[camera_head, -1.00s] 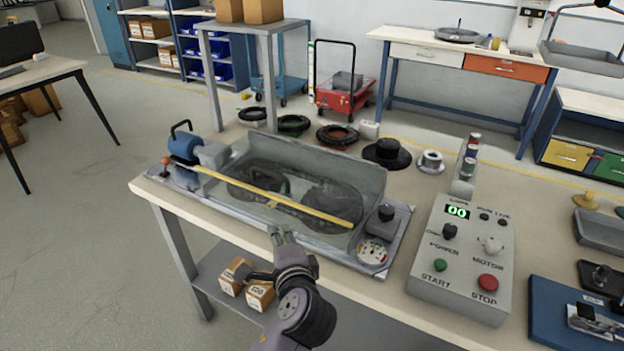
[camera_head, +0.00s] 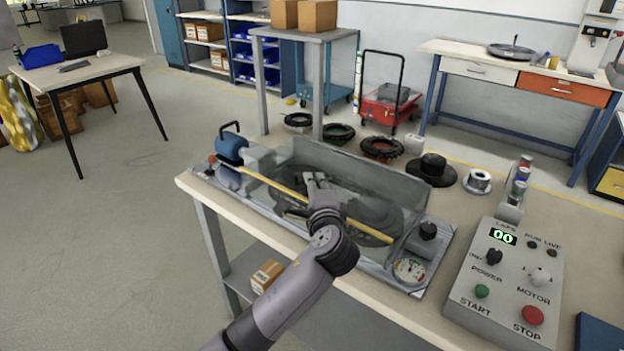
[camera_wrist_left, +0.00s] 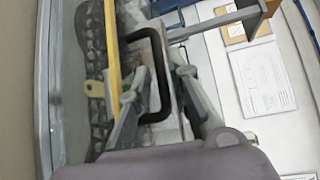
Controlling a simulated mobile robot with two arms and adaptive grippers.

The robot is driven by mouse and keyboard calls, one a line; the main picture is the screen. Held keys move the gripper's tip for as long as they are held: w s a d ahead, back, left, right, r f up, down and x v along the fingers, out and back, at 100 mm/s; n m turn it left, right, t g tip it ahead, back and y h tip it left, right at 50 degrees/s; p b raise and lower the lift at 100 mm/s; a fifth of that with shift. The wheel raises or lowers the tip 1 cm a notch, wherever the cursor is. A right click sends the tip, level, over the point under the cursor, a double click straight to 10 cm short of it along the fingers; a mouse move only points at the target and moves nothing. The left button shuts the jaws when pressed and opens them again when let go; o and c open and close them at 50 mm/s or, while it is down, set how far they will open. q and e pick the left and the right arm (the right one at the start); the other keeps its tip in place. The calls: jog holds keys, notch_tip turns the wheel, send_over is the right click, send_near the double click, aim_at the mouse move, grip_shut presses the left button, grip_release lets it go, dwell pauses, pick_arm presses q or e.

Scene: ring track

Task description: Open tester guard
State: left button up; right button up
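The tester (camera_head: 447,240) lies on the bench, with a clear guard (camera_head: 400,185) around a dark ring track (camera_head: 375,215). A yellow bar (camera_head: 275,185) runs along its front; the same bar shows in the left wrist view (camera_wrist_left: 113,50). My left gripper (camera_head: 315,182) is over the tester's front middle, overlapping the bar in the picture. In the left wrist view, its fingers (camera_wrist_left: 158,95) are apart, with a black handle (camera_wrist_left: 163,65) between them. I cannot tell whether they touch it. My right gripper is not in view.
A control box (camera_head: 510,280) with START and STOP buttons stands to the right. A blue motor (camera_head: 231,148) with a black handle is at the tester's left end. Black rings (camera_head: 338,133) and a dark spool (camera_head: 432,168) lie behind. A carton (camera_head: 266,276) sits on the shelf below.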

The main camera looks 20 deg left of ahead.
pick_arm(q)
jog(key=shift+x, duration=1.6)
jog(key=shift+c, duration=0.2)
jog(key=shift+s, duration=0.1)
grip_shut()
